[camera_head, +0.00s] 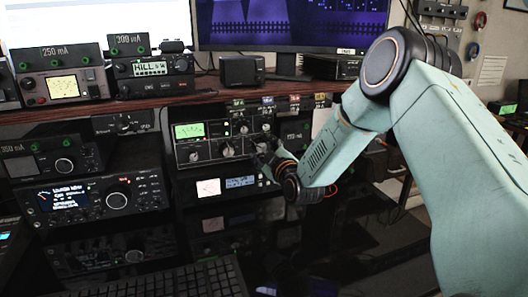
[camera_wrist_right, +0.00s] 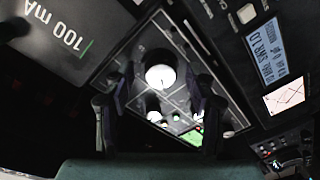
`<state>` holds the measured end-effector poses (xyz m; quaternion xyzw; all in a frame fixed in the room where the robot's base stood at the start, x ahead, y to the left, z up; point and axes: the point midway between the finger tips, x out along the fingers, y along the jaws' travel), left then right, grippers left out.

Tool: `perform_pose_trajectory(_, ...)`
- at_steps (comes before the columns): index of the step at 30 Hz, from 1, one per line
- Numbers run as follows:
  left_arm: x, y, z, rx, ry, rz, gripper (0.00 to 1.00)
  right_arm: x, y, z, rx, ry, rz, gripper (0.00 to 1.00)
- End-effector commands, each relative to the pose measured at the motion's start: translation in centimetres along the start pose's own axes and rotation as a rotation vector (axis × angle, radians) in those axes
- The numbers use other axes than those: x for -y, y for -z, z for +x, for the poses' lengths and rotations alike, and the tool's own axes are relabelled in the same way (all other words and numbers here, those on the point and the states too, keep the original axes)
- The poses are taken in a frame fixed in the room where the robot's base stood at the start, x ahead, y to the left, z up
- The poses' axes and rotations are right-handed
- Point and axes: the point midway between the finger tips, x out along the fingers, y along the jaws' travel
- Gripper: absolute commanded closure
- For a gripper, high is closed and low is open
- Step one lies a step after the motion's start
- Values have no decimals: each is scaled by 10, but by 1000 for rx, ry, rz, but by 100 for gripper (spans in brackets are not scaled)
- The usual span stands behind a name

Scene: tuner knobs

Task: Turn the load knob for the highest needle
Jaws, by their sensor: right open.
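The tuner (camera_head: 210,150) is a dark panel on the shelf under the desk, with a lit green meter (camera_head: 189,131) at its upper left; its needle is too small to read. Pale knobs sit below the meter, one at the left (camera_head: 195,155) and one in the middle (camera_head: 228,150). My right gripper (camera_head: 264,150) is at the panel's right side and hides part of it. In the wrist view the open right gripper (camera_wrist_right: 160,82) has a pale round knob (camera_wrist_right: 161,77) between its fingers; contact cannot be told. Knob labels are unreadable. My left gripper is not in view.
A radio (camera_head: 95,200) stands left of the tuner. A unit with a white meter and blue display (camera_head: 225,186) sits below it. The wooden desk edge (camera_head: 150,105) runs above. A keyboard (camera_head: 180,280) lies in front, and a monitor (camera_head: 290,25) stands behind.

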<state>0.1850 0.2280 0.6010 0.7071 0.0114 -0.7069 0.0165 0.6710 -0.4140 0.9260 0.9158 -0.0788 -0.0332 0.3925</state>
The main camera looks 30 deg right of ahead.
Motion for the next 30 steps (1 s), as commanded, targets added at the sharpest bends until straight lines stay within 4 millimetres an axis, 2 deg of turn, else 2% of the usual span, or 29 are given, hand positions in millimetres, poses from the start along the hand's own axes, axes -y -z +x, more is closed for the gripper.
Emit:
perform_pose_trajectory(6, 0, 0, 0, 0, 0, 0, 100, 0, 0, 0, 1, 0, 0, 45)
perform_pose_trajectory(25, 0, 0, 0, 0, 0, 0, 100, 0, 0, 0, 1, 0, 1, 98)
perform_pose_trajectory(30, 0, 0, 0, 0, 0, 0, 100, 0, 0, 0, 0, -1, 9, 99)
